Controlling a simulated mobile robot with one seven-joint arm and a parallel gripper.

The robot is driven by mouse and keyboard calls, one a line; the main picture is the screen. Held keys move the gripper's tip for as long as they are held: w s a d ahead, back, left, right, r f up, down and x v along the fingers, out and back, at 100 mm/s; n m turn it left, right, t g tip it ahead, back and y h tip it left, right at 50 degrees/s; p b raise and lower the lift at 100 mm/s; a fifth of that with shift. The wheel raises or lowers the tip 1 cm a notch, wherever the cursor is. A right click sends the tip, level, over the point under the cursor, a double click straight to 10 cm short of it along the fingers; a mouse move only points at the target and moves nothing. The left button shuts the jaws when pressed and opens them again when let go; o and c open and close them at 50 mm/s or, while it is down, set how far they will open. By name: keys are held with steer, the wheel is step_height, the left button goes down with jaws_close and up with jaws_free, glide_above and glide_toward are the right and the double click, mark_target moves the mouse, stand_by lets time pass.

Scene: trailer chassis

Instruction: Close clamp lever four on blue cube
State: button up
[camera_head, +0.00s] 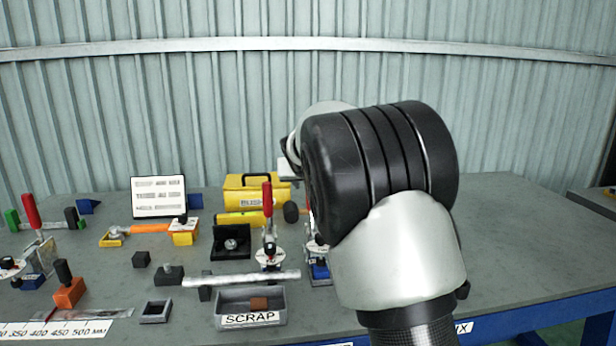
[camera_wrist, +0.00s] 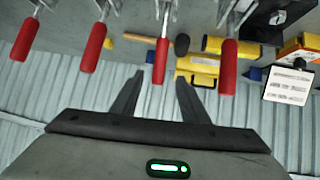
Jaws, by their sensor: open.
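Several clamps with red levers stand on the bench. In the head view one has its red lever (camera_head: 267,199) upright, and another clamp (camera_head: 318,250), partly behind my arm, has a blue block (camera_head: 320,271) at its foot. A third red lever (camera_head: 31,211) stands at far left, near another blue block (camera_head: 34,281). In the wrist view red levers hang from the top edge, one (camera_wrist: 161,62) between my fingers' lines. My gripper (camera_wrist: 159,77) is open and empty; I cannot tell its distance from that lever. The head view hides it behind my arm. No lever numbers are legible.
A yellow toolbox (camera_head: 257,188), a sign (camera_head: 158,197) and a black block with a metal knob (camera_head: 231,242) stand behind. The bench at the right (camera_head: 520,235) is clear.

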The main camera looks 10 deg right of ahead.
steer(key=v, duration=0.5)
steer(key=shift+s, duration=0.1)
steer(key=s+d+g+y, duration=0.1)
steer(key=s+d, duration=0.1)
steer(key=s, duration=0.9)
steer(key=s+d+g, duration=0.2)
steer(key=s+d, duration=0.1)
steer(key=s, duration=0.7)
steer(key=s+a+f+n+g+y+p, duration=0.1)
steer(key=s+f, duration=0.2)
steer(key=s, duration=0.9)
steer(key=s+a+f+g, duration=0.1)
steer(key=s+f, duration=0.2)
steer(key=s, duration=0.8)
step_height(320, 180, up, 23)
steer(key=p, duration=2.3)
steer(key=shift+a, duration=0.2)
